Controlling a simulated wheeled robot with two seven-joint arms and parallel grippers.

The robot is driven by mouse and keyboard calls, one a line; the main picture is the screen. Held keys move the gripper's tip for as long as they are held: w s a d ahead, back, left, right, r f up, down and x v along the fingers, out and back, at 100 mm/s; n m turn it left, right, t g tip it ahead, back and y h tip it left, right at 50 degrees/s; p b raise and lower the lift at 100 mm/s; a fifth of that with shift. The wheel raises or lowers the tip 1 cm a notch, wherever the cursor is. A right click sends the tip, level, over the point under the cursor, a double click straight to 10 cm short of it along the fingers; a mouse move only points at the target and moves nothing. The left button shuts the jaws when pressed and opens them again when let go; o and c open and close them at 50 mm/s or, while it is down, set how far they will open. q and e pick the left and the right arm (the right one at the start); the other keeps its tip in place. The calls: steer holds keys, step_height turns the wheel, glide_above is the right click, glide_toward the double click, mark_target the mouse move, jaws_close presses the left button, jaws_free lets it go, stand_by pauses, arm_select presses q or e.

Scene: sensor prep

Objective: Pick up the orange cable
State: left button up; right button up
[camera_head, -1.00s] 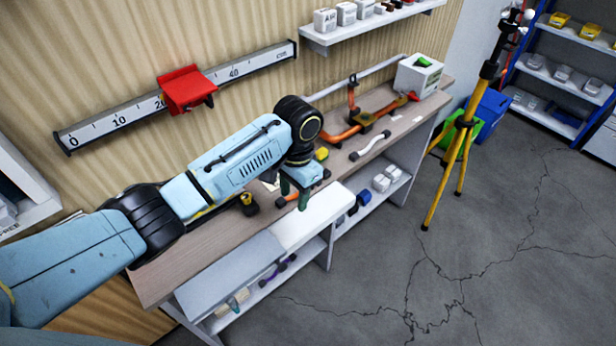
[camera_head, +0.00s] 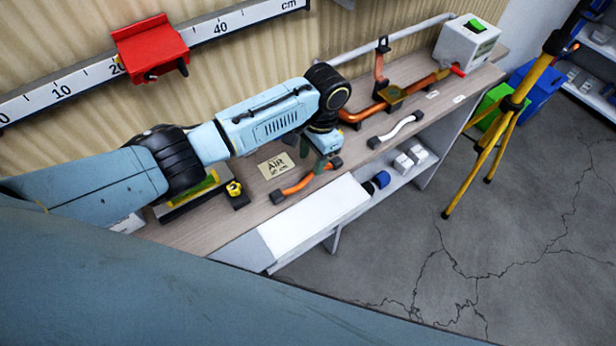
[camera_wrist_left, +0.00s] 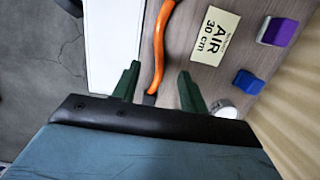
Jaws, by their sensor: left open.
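The orange cable (camera_head: 298,184) lies on the wooden workbench (camera_head: 225,226), with a dark connector at each end. It sits beside the "AIR 30 cm" card (camera_head: 274,165). My left gripper (camera_head: 321,163) is over the cable's far end and partly hides it. In the left wrist view the green fingers of my left gripper (camera_wrist_left: 158,80) are open, and the orange cable (camera_wrist_left: 159,45) runs between them. Its near dark end shows close to the palm. I cannot tell whether a finger touches it. My right gripper is not in view.
A white cable (camera_head: 397,128) lies farther right, before an orange pipe (camera_head: 410,93) and a white box (camera_head: 466,45). A black block with a yellow knob (camera_head: 236,194) stands left of the card. A white panel (camera_head: 313,216) lies along the front edge. A yellow tripod (camera_head: 505,125) stands right.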

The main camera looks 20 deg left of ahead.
mark_target(308, 177)
arm_select(q)
steer(key=shift+f, duration=0.4)
steer(key=shift+s+a+f, duration=0.1)
steer(key=shift+s+f, duration=0.2)
steer(key=shift+f, duration=0.4)
step_height(308, 177, down, 3)
steer(key=shift+s+a+f, duration=0.1)
steer(key=shift+s+f, duration=0.05)
steer(key=shift+f, duration=0.2)
jaws_close()
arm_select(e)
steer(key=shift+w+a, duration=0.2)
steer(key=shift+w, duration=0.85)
